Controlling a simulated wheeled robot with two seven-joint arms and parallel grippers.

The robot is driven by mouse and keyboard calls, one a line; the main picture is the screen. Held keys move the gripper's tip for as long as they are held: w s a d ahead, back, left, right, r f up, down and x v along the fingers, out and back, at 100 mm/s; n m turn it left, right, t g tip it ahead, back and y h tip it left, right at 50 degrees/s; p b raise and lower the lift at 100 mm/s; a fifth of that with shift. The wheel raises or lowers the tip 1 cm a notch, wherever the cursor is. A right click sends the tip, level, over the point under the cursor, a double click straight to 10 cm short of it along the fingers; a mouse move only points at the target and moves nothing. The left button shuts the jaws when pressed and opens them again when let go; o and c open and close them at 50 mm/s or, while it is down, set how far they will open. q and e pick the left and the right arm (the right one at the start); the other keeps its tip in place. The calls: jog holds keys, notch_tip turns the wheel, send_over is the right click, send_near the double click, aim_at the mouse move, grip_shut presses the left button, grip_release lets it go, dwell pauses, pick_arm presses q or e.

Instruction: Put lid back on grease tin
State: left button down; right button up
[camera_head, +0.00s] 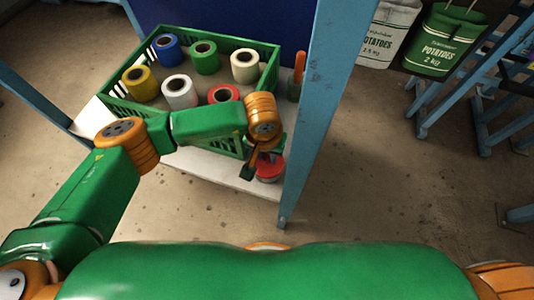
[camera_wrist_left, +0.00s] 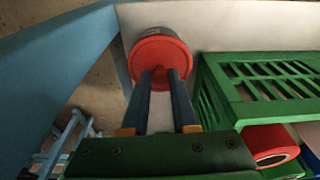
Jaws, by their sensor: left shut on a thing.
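The red lid (camera_head: 272,164) is at the front right corner of the white shelf, beside the green crate. In the left wrist view the lid (camera_wrist_left: 150,51) is a red disc with the dark grey side of the grease tin (camera_wrist_left: 176,33) showing behind it. The lid lies over the tin's end; I cannot tell whether it is fully seated. My left gripper (camera_wrist_left: 163,74) is shut on the lid, its two dark fingers apart and reaching onto the red face. The fingertips hide the part they hold. My right gripper is not in view.
The green crate (camera_head: 118,107) holds several tape rolls and stands close to the tin. A blue post (camera_head: 318,95) rises just right of the tin. An orange-handled tool (camera_head: 299,66) stands behind. The white shelf (camera_head: 205,166) has a narrow bare front strip.

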pick_arm(q)
jog(key=shift+f, duration=0.1)
dwell(0.3)
jog(key=shift+f+b, duration=0.1)
jog(key=shift+b, duration=0.35)
dwell(0.3)
jog(key=shift+b, duration=0.35)
jog(key=shift+c, duration=0.7)
grip_release()
